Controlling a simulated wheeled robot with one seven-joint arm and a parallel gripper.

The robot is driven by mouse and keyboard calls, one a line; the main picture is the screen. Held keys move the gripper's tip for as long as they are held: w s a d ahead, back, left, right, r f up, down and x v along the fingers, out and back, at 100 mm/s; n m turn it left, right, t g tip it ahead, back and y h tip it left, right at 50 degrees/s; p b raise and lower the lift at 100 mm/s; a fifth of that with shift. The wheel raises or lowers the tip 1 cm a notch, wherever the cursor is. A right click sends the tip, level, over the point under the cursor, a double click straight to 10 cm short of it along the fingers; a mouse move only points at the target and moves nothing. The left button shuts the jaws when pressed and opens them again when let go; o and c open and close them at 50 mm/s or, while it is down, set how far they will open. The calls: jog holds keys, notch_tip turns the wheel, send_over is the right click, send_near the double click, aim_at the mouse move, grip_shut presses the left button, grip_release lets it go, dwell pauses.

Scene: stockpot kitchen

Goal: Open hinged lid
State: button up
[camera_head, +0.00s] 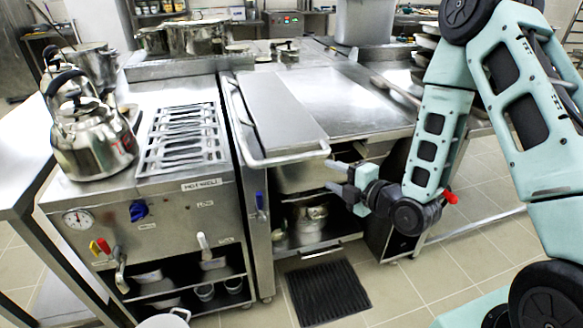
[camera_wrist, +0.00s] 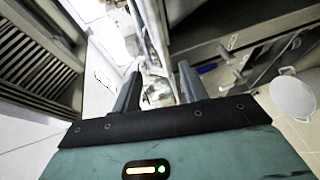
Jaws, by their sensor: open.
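The hinged lid (camera_head: 275,110) is a long, flat stainless-steel panel in the head view. It lies down over a steel basin (camera_head: 300,178) in the middle counter. A pale bar handle (camera_head: 285,158) runs along its left side and across its front edge. My gripper (camera_head: 333,178) is open and empty. It is just below and right of the handle's front right corner, in front of the basin, and looks apart from the handle. In the wrist view, my two fingers (camera_wrist: 160,88) stand apart with nothing clear between them. I cannot pick out the handle there.
A kettle (camera_head: 90,135) and a burner grate (camera_head: 183,135) are on the stove at left. Open shelves with pots (camera_head: 308,220) lie below the basin. A black mat (camera_head: 327,292) lies on the tiled floor. The worktop (camera_head: 355,105) right of the lid is mostly clear.

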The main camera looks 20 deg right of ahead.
aim_at(296, 159)
jog(key=shift+w+a+f+b, duration=0.25)
jog(key=shift+w+f+b, duration=0.25)
jog(key=shift+b, duration=2.2)
jog(key=shift+w+a+b, duration=0.1)
jog(key=shift+b, duration=0.5)
jog(key=b+x, duration=0.1)
jog(key=x, duration=1.3)
jog(key=shift+w+a+r+b, duration=0.15)
jog(key=shift+w+r+b, duration=0.05)
jog(key=shift+b, duration=0.15)
grip_shut()
jog(key=shift+r, duration=0.15)
